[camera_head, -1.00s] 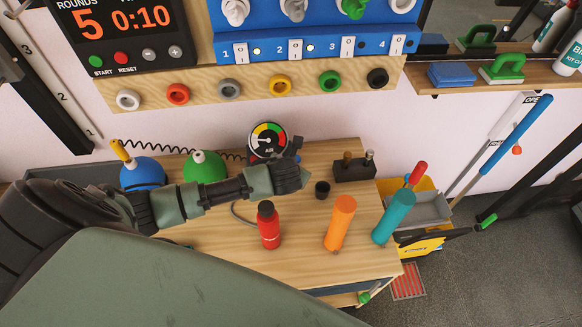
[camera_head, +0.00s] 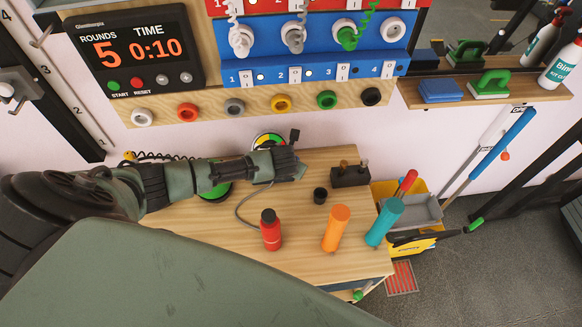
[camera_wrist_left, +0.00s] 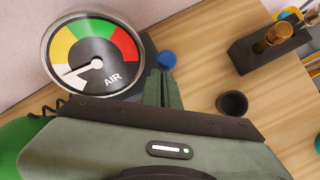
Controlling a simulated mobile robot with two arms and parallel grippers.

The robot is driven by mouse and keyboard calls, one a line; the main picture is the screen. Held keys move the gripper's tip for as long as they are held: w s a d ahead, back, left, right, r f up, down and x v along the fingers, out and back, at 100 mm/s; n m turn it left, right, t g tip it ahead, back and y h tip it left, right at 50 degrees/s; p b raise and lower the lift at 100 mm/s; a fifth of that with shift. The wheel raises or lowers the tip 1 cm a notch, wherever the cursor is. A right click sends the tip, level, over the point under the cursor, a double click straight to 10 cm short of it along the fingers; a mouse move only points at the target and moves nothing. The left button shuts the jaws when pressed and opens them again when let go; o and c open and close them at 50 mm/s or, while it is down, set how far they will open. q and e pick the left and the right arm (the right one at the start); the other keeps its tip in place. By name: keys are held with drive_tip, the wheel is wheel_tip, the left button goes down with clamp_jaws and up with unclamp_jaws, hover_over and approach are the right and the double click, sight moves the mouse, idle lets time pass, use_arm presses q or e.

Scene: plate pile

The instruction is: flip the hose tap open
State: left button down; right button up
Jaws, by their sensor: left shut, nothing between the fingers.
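My left gripper (camera_head: 298,170) reaches in from the left over the wooden bench and is shut and empty. Its fingers also show in the left wrist view (camera_wrist_left: 159,88), pressed together. A small blue knob (camera_wrist_left: 167,60), which may be the tap's handle, shows just beyond the fingertips; I cannot tell whether they touch. The round AIR gauge (camera_wrist_left: 93,54) stands left of the fingers; in the head view the gauge (camera_head: 268,139) is partly covered by my gripper. A thin grey hose (camera_head: 238,213) curves over the bench near my gripper. The tap's body is mostly hidden. My right gripper is out of view.
A red bottle (camera_head: 271,231), an orange cylinder (camera_head: 336,229) and a teal cylinder (camera_head: 384,223) stand toward the bench's front. A black cup (camera_head: 320,195) and a dark block with pegs (camera_head: 350,177) are right of my gripper.

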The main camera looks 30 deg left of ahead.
use_arm(q)
drive_tip(key=shift+w+a+r, duration=0.2)
drive_tip(key=shift+w+r, duration=0.1)
drive_tip(key=shift+w, duration=0.1)
drive_tip(key=shift+r, duration=0.1)
drive_tip(key=shift+w+d+r+p, duration=0.1)
drive_tip(key=shift+r+p, duration=0.6)
drive_tip(key=shift+p, duration=0.35)
wheel_tip(320, 180, up, 10)
drive_tip(key=s+p, duration=0.3)
drive_tip(key=p, duration=0.8)
drive_tip(key=shift+d, duration=0.2)
drive_tip(key=shift+f, duration=0.15)
